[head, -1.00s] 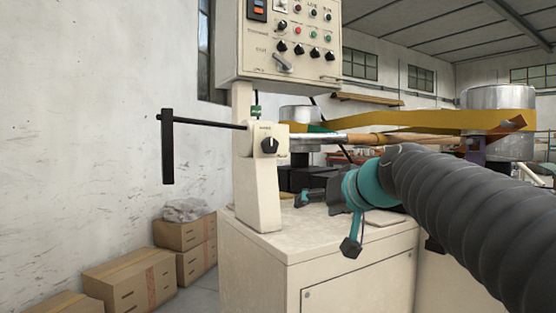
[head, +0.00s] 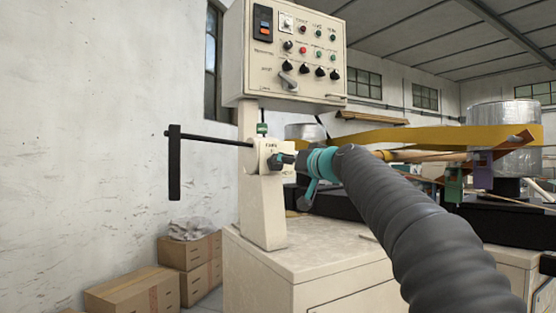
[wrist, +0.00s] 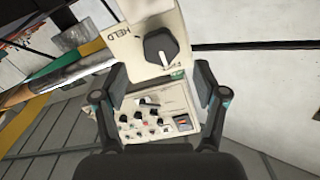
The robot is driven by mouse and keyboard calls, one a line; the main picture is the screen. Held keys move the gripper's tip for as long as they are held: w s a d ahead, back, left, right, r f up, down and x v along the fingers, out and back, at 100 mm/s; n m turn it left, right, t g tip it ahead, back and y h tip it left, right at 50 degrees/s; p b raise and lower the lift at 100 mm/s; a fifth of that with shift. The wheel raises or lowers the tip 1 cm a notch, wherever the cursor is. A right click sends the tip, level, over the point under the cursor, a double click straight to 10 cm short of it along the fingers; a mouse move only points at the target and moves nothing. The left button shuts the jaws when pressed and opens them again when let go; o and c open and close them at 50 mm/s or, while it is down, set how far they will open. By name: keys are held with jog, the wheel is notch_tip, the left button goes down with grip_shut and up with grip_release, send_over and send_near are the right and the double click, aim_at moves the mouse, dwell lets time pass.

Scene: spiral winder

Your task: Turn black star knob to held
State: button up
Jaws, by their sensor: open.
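The black star knob (wrist: 160,48) sits on the face of a cream housing (head: 262,170) on top of a post. In the wrist view a label reading HELD is printed up and left of the knob. A pale mark shows on the knob's lower part; its exact setting is hard to tell. My gripper (wrist: 159,72) is open, one finger to the left and one to the right, with the knob ahead of the fingertips and nothing held. In the head view my gripper (head: 282,160) is right at the housing's face and hides the knob.
A control panel (head: 292,50) with several switches and lamps hangs above the housing. A black crank handle (head: 174,162) sticks out to the left. A yellow band (head: 400,138) runs right to a metal drum (head: 505,125). Cardboard boxes (head: 135,290) stand on the floor at left.

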jog(key=p+x, duration=0.2)
jog(key=x, duration=0.4)
jog(key=shift+w+a, duration=0.1)
jog(key=shift+a, duration=0.05)
jog(key=c, duration=1.1)
